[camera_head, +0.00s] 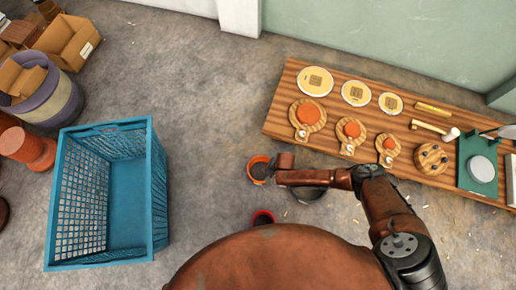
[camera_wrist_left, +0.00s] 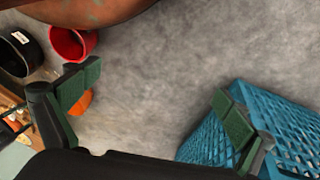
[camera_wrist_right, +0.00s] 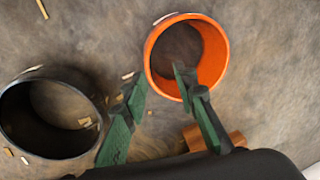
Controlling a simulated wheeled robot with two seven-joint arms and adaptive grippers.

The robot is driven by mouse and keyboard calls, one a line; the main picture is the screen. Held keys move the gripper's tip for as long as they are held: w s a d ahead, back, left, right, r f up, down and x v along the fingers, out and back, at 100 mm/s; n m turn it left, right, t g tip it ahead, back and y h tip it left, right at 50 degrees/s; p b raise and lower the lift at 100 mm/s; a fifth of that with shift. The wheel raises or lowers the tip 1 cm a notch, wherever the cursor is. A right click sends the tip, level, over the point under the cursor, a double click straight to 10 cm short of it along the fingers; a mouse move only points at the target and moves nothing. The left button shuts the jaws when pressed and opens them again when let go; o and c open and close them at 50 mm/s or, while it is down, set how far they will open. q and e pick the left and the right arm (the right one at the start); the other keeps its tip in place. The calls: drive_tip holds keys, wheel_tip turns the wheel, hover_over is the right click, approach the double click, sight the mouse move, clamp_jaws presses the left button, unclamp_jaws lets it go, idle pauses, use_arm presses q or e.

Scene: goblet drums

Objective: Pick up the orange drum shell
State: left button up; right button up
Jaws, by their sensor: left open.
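The orange drum shell (camera_head: 258,170) stands on the concrete floor, left of the long wooden board. In the right wrist view it is an open orange ring (camera_wrist_right: 218,62) with a dark inside. My right gripper (camera_wrist_right: 158,78) is open, its green fingers over the near left part of the shell's rim. One fingertip overlaps the opening; I cannot tell whether it is inside or above. My left gripper (camera_wrist_left: 156,84) is open and empty over bare floor. One of its fingers partly hides an orange patch, likely the shell (camera_wrist_left: 80,104). The head view does not show the left gripper.
A black shell (camera_wrist_right: 52,155) stands left of the orange one. A red shell (camera_head: 263,216) stands nearer me. A blue crate (camera_head: 158,196) is at left. The wooden board (camera_head: 283,118) at right carries round discs and tools. Floor between crate and shells is free.

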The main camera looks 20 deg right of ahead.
drive_tip(key=f+b, duration=0.2)
drive_tip(key=f, duration=0.1)
drive_tip(key=f+m+b, duration=0.1)
drive_tip(key=f+b, duration=0.2)
drive_tip(key=d+f+m+g+h+b, duration=0.1)
drive_tip(key=f+b, duration=0.1)
drive_tip(key=f, duration=0.1)
drive_tip(key=shift+w, duration=0.2)
drive_tip(key=shift+w+f+b, duration=0.1)
drive_tip(key=shift+f+b, duration=0.35)
drive_tip(key=shift+b, duration=0.15)
use_arm(q)
drive_tip(key=w+d+f+t+h, duration=0.1)
drive_tip(key=w+d+f+t, duration=0.1)
drive_tip(key=w+f+t, duration=0.2)
drive_tip(key=shift+w+d+f+t, duration=0.3)
drive_tip(key=shift+w+f, duration=0.5)
drive_tip(key=shift+w, duration=0.3)
use_arm(e)
drive_tip(key=shift+c, duration=0.2)
clamp_jaws()
drive_tip(key=shift+a, duration=0.1)
